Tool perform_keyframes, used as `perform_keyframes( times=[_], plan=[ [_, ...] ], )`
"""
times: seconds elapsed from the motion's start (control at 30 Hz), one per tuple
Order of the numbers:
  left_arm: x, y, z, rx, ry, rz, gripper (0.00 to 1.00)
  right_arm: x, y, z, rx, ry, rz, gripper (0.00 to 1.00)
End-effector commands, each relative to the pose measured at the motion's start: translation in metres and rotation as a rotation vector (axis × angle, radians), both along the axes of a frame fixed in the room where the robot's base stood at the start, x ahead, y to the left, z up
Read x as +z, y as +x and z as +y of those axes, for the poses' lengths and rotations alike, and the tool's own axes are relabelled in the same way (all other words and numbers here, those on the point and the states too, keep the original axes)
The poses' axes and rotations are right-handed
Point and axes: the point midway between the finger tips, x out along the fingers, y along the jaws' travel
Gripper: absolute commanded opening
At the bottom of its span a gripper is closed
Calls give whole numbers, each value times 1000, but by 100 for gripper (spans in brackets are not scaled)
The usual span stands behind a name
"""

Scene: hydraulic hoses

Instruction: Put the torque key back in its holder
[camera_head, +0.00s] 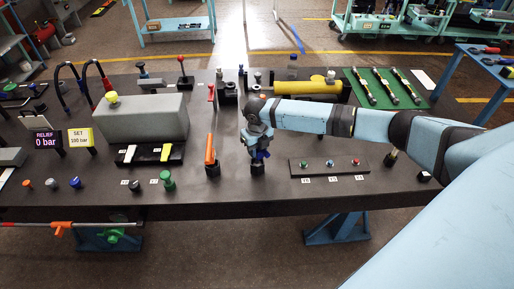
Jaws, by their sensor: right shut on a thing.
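My right gripper (258,152) points down at the middle of the bench, just behind its front edge. It is shut on a small dark thing, taken to be the torque key, mostly hidden by the gripper. A small black block (257,170) stands directly below the fingers. It may be the holder. I cannot tell whether the held thing touches it or sits in it. My left gripper is not in view.
An orange lever (210,150) stands close left of my right gripper. A button panel (330,164) lies to the right, under my arm. A grey box (140,118), a yellow cylinder (305,87) and a green mat (372,101) stand farther back.

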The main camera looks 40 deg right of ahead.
Motion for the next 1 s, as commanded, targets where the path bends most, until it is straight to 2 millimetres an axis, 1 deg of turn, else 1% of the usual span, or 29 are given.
perform_keyframes(
  times=[0.43,0.47,0.5,0.57,0.6,0.87,0.93,1.0],
  plan=[
    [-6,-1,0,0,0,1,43,-11,0,0,0,1,-1,0],
    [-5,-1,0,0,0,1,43,-11,0,0,0,1,-2,36],
    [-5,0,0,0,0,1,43,-10,0,0,0,1,-2,45],
    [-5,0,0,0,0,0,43,-10,0,0,0,1,-1,59],
    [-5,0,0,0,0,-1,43,-11,0,0,0,1,-1,61],
    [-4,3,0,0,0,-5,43,-11,0,0,0,0,0,61],
    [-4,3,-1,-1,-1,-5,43,-8,0,0,0,0,-1,61],
    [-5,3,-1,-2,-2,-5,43,-1,0,0,0,0,-2,61]
  ],
)
